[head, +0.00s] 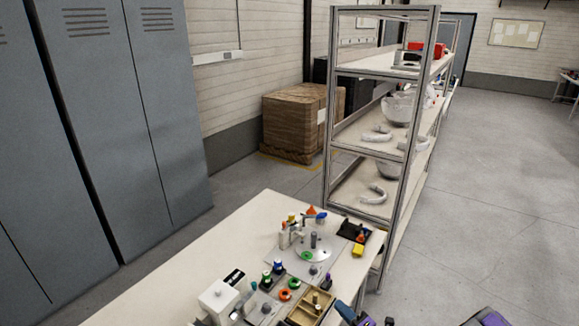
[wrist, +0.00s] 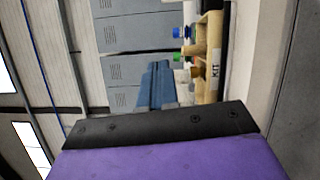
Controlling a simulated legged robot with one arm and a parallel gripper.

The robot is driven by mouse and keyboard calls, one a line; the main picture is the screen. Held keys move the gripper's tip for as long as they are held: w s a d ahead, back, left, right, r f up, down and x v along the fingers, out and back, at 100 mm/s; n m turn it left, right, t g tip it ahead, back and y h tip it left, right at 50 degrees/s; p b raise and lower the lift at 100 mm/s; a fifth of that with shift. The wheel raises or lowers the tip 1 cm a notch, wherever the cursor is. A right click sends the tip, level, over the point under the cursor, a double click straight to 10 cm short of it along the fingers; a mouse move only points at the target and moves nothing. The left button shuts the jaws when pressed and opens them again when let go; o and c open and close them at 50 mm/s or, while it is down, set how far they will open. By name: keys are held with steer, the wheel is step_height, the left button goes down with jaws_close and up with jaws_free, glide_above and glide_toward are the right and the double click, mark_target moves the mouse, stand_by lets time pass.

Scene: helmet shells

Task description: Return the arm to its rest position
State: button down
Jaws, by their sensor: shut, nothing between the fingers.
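My gripper (wrist: 158,72) shows in the wrist view as blue fingers lying together beyond the black and purple wrist housing. Nothing shows between them. In the head view its blue fingers (head: 345,311) show at the bottom edge, just right of the wooden kit box (head: 303,310) on the table. The kit box also shows in the wrist view (wrist: 213,62), to the right of the fingers, with a KIT label. I cannot tell the exact gap between fingers and box. Most of my arm is outside the head view.
The pale table (head: 240,232) carries a round fixture (head: 314,247), coloured parts and a white device (head: 218,299). A metal shelf rack (head: 375,145) with white helmet shells (head: 397,108) stands behind it. Grey lockers (head: 90,120) line the left. Open floor (head: 500,190) lies at right.

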steer(key=s+a+r+n+g+y, duration=0.4)
steer(key=a+r+n+g, duration=0.2)
steer(key=a+r+n, duration=0.35)
steer(key=s+a+r+n+g+y, duration=0.4)
steer(key=s+a+r+n+g, duration=0.1)
steer(key=a+r+n, duration=0.45)
steer(key=s+a+r+n+g+h, duration=0.1)
steer(key=s+a+r+n+g, duration=0.25)
steer(key=s+n+g, duration=0.35)
steer(key=s+d+r+n+g+h, duration=0.1)
steer(key=s+n+h, duration=0.3)
steer(key=s+n, duration=0.3)
steer(key=s+d+r+n+g+h, duration=0.15)
steer(key=s+n+h, duration=0.3)
steer(key=s, duration=0.45)
steer(key=s+d+n+t+h, duration=0.1)
steer(key=s+d+n+h, duration=0.3)
steer(key=d, duration=0.3)
steer(key=s+d+n+t+h, duration=0.2)
steer(key=s+d+n+h, duration=0.2)
steer(key=d, duration=0.3)
steer(key=shift+s+d+n+h, duration=0.2)
steer(key=shift+d+n+h, duration=0.15)
steer(key=shift+d, duration=0.05)
